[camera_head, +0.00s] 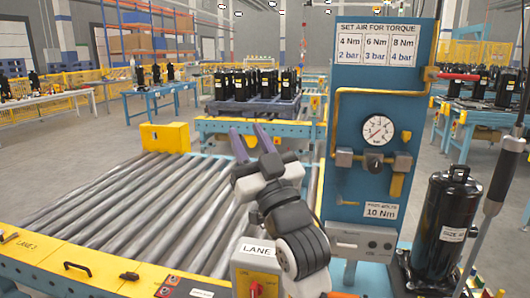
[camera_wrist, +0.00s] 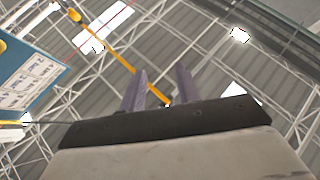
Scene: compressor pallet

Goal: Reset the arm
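My gripper (camera_head: 251,138) is raised over the roller conveyor (camera_head: 140,205) in the head view, its two purple-grey fingers pointing up and away. The fingers stand apart with nothing between them. In the wrist view my gripper (camera_wrist: 161,82) also shows two separate fingers, with the ceiling behind them. My arm rises from the bottom middle of the head view, just left of the blue torque panel (camera_head: 345,110). It hides part of the conveyor's right side.
A black compressor (camera_head: 445,225) stands at the right. A lane box with a red knob (camera_head: 256,288) is at the front. A pallet of black compressors (camera_head: 255,105) is beyond the conveyor. A yellow block (camera_head: 165,137) sits at the rollers' far end. The visible rollers are bare.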

